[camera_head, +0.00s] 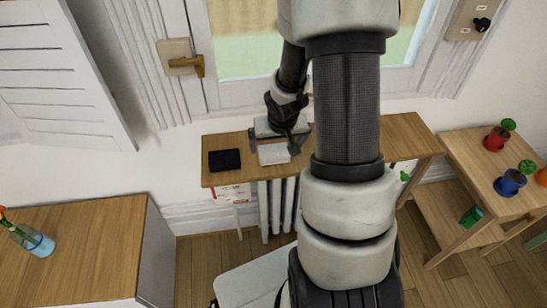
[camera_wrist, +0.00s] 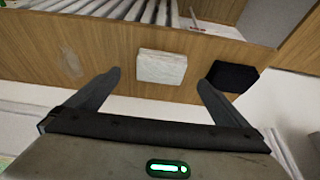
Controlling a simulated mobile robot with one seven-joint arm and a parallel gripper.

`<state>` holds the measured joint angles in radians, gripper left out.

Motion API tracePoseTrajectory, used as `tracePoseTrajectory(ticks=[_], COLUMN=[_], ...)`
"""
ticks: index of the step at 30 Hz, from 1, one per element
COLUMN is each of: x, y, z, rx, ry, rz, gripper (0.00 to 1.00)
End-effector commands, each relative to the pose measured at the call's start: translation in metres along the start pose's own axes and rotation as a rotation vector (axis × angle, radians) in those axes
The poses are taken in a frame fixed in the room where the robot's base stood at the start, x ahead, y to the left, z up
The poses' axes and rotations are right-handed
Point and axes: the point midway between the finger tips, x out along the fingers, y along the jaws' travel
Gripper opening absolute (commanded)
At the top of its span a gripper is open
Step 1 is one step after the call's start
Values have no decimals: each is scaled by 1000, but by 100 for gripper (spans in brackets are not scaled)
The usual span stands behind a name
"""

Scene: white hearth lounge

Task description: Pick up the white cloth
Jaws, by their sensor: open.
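The white cloth (camera_head: 273,154) is a small folded, roughly rectangular piece lying on the narrow wooden shelf (camera_head: 225,180) above the radiator. In the wrist view the cloth (camera_wrist: 162,67) lies flat, just beyond and between my fingertips. My gripper (camera_head: 273,146) is open over the shelf at the cloth's wall side. In the wrist view my gripper (camera_wrist: 160,78) has its two fingers spread to either side, with nothing between them. I cannot tell how high the fingertips are above the shelf.
A flat black item (camera_head: 224,160) lies beside the cloth; in the wrist view it (camera_wrist: 232,76) is near one fingertip. A window stands behind the shelf. A plant stand (camera_head: 470,150) with several small pots is at right. A wooden-topped cabinet (camera_head: 80,235) with a vase (camera_head: 35,240) is at left.

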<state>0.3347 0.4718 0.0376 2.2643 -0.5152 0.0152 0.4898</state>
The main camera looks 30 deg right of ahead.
Motion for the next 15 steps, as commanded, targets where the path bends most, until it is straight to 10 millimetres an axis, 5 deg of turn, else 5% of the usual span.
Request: tracePoseTrajectory(ticks=[15], x=[58], y=[-2], z=[-7], rx=[-2], ry=[-3], rz=[0], gripper=[100])
